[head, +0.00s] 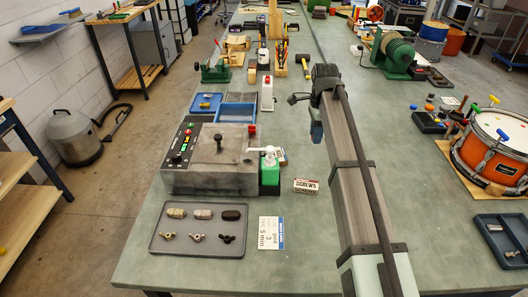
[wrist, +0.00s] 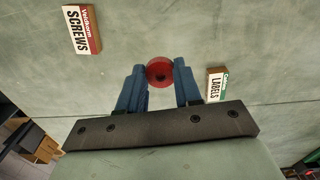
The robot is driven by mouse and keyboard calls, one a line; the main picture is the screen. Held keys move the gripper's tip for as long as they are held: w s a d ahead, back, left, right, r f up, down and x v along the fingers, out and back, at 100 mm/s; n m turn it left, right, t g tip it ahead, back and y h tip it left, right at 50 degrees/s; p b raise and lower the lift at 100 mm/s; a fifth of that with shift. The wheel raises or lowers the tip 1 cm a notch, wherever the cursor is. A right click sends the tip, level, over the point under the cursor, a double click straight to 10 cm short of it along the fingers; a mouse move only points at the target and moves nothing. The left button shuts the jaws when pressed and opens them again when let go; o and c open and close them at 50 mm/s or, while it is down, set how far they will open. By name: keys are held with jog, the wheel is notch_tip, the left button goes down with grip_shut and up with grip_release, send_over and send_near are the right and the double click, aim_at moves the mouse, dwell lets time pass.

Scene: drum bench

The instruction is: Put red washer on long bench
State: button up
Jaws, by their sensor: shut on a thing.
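In the head view my gripper (head: 316,128) shows as a small blue part beside the arm, over the bench. The washer is not visible there. I cannot tell its exact height.
A tray (head: 197,244) of small parts, a control box (head: 206,181) and a green bottle (head: 270,170) stand left. An orange drum (head: 490,155) is right. Bench between is largely bare.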

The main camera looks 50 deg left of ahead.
aim_at(312, 159)
jog(key=shift+w+a+r+n, duration=0.1)
jog(key=shift+w+a+n, duration=0.25)
jog(key=shift+w, duration=0.2)
jog(key=shift+n, duration=0.35)
jog(key=shift+f, duration=5)
jog(key=shift+f, duration=0.15)
jog(key=o, duration=1)
notch_tip(312, 159, up, 12)
jog(key=shift+d+r, duration=0.1)
jog(key=shift+r, duration=0.05)
